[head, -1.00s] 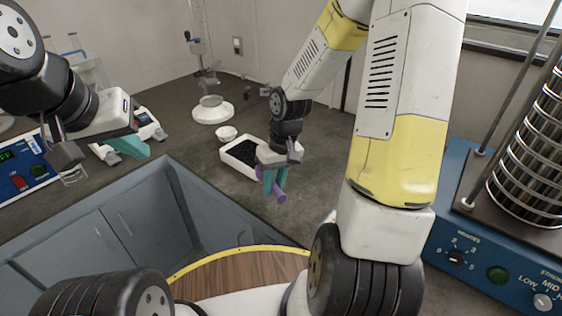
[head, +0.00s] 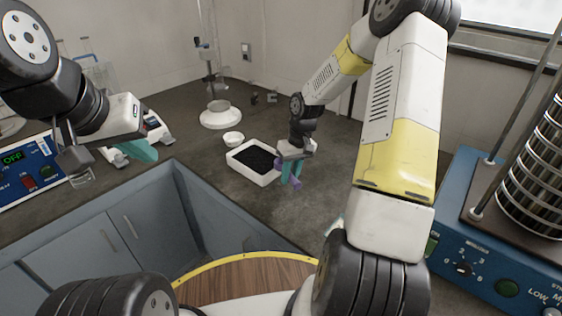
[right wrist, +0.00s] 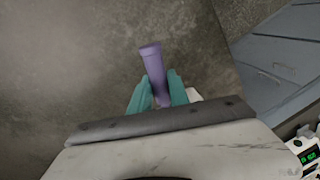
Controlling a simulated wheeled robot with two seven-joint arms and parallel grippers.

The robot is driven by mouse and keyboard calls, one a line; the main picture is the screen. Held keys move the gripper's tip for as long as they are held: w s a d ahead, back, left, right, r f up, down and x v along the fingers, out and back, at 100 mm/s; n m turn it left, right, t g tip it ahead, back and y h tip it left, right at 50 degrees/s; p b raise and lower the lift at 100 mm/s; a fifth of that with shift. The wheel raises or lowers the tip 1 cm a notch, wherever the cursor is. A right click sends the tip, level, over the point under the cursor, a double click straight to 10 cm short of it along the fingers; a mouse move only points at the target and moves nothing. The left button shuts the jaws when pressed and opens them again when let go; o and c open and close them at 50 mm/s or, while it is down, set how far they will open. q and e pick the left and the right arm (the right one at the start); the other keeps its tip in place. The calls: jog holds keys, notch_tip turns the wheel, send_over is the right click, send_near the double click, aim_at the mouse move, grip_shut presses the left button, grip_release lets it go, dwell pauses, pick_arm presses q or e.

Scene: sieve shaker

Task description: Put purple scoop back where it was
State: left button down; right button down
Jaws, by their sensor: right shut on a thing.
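The purple scoop (head: 296,183) is between the teal fingers of my right gripper (head: 289,174), just right of the white tray of dark granules in the head view. In the right wrist view the scoop's purple handle (right wrist: 155,72) sticks up past the two teal fingertips (right wrist: 158,92), which are shut on it. The scoop's bowl end is mostly hidden by the gripper. My left gripper (head: 136,151) is at the left of the head view, over the counter edge, with teal fingers; its gap cannot be made out.
The white tray (head: 264,177) of dark granules and a small white bowl (head: 233,139) stand on the grey counter. A white-based stand (head: 221,117) is behind them. The blue sieve shaker (head: 470,262) is at right, a blue device (head: 30,175) at left. Counter right of the tray is clear.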

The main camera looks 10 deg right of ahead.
jog(key=shift+f, duration=0.55)
jog(key=c, duration=1.3)
grip_release()
jog(key=shift+o, duration=0.2)
jog(key=shift+r, duration=0.1)
notch_tip(320, 180, up, 12)
jog(key=d, duration=0.2)
jog(key=s+a+r+m+t, duration=0.1)
jog(key=s+a+r+t, duration=0.1)
jog(key=s+r, duration=0.7)
jog(key=s+a+r+m+t, duration=0.1)
jog(key=s+r+t, duration=0.3)
jog(key=s+r, duration=0.5)
jog(key=shift+s+a, duration=0.85)
jog(key=shift+s, duration=1.45)
